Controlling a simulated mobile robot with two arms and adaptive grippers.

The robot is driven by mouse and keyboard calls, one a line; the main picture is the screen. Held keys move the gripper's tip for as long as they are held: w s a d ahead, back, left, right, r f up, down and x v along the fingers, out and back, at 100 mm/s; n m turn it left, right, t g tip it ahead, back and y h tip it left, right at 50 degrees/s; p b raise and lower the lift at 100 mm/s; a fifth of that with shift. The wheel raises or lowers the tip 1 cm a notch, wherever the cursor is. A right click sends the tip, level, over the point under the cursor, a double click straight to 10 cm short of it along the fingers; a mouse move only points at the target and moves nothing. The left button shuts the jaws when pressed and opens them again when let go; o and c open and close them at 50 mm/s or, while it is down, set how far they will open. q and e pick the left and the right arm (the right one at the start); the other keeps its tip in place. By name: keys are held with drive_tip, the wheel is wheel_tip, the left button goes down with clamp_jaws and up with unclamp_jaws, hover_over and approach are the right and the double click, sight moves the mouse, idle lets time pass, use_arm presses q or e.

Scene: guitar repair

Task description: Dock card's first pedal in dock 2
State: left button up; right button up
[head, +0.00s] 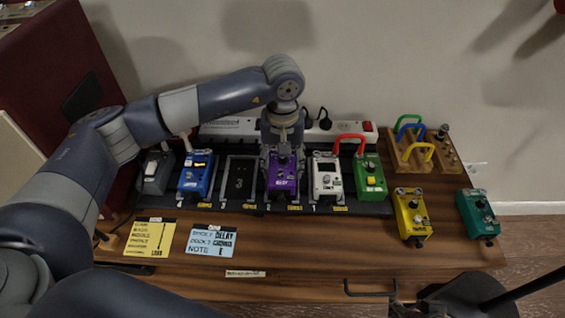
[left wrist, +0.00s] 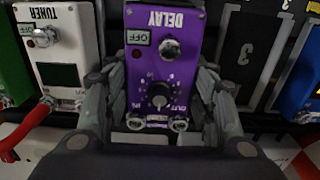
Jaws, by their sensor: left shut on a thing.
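The purple DELAY pedal (head: 283,183) is at the board position between the empty dock marked 3 (head: 239,180) and the white TUNER pedal (head: 327,179). My left gripper (head: 283,158) comes down from above and is shut on the purple pedal. In the left wrist view the fingers grip both sides of the purple pedal (left wrist: 162,60), its label reading DELAY and its small display OFF. I cannot tell whether it is fully seated. A blue card (head: 211,240) and a yellow card (head: 150,237) lie at the table's front left; their text is hard to read.
The black pedal board (head: 258,209) also holds a grey pedal (head: 157,173), a blue pedal (head: 195,175) and a green pedal (head: 369,178). A yellow pedal (head: 411,217) and a teal pedal (head: 478,215) stand to the right. A white power strip (head: 230,128) runs behind.

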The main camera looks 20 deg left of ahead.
drive_tip(key=shift+w+a+t, duration=0.1)
drive_tip(key=shift+w+t, duration=0.2)
drive_tip(key=shift+w+a+r+t, duration=0.2)
drive_tip(key=shift+w+r+t, duration=0.15)
drive_tip(key=shift+w, duration=0.4)
drive_tip(key=shift+w, duration=0.1)
idle(0.6)
use_arm(q)
drive_tip(key=shift+f+b, duration=0.25)
drive_tip(key=shift+b, duration=0.15)
use_arm(e)
drive_tip(key=shift+w+a+r+t+y, duration=0.2)
drive_tip(key=shift+w+r+t, duration=0.1)
drive_tip(key=shift+w, duration=0.2)
drive_tip(key=shift+w+a+r+t+y, duration=0.15)
drive_tip(key=shift+w+t, duration=0.1)
drive_tip(key=shift+w, duration=0.2)
use_arm(q)
drive_tip(key=shift+f+b, duration=0.3)
use_arm(e)
drive_tip(key=shift+w+a+f+t, duration=0.1)
drive_tip(key=shift+w+a+t, duration=0.2)
drive_tip(key=shift+a, duration=0.2)
idle(1.2)
use_arm(q)
drive_tip(key=o, duration=1.8)
drive_tip(key=shift+s, duration=0.1)
